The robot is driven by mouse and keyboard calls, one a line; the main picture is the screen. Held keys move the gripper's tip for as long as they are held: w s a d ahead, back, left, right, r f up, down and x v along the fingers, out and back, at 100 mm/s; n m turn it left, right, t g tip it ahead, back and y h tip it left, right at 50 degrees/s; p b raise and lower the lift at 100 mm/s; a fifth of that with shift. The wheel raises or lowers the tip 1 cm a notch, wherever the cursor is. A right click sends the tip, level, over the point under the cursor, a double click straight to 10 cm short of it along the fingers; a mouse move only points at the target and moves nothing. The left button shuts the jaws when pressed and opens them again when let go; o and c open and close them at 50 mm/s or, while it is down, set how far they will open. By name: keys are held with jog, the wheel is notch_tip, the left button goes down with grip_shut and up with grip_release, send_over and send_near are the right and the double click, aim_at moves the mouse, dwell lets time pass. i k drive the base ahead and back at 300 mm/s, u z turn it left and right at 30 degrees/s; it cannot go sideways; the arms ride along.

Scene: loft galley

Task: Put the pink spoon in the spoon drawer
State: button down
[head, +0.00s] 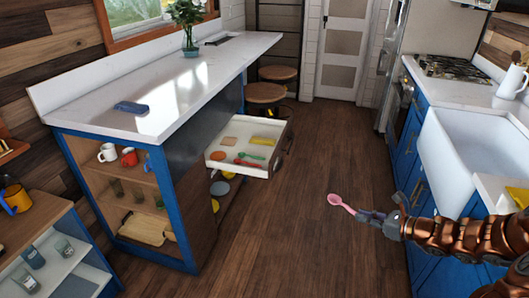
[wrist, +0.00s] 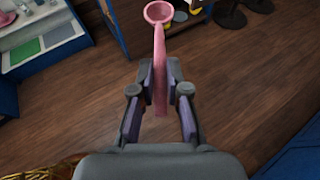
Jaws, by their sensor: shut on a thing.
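The pink spoon (head: 340,203) is in my gripper (head: 372,213), held up over the wooden floor at the right of the head view. In the wrist view the spoon (wrist: 160,50) points away from me, its bowl at the top and its handle between the two fingers of my gripper (wrist: 160,85). The gripper is shut on the handle. An open drawer (head: 278,155) sticks out from the island, to the left of and farther away than my gripper.
The island (head: 150,95) has a white top with a blue cloth-like item (head: 131,107) and a vase (head: 190,45). Two stools (head: 265,92) stand behind the drawer. A white sink (head: 465,150) is at the right. The floor between (head: 310,220) is clear.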

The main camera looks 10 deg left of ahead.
aim_at(244, 144)
jog(key=u, duration=0.5)
jog(key=k, duration=0.6)
jog(key=u, duration=1.1)
jog(key=i, duration=0.55)
jog(key=u, duration=0.75)
jog(key=i, duration=0.65)
jog(key=z, duration=0.55)
jog(key=i, duration=0.65)
jog(key=z, duration=0.65)
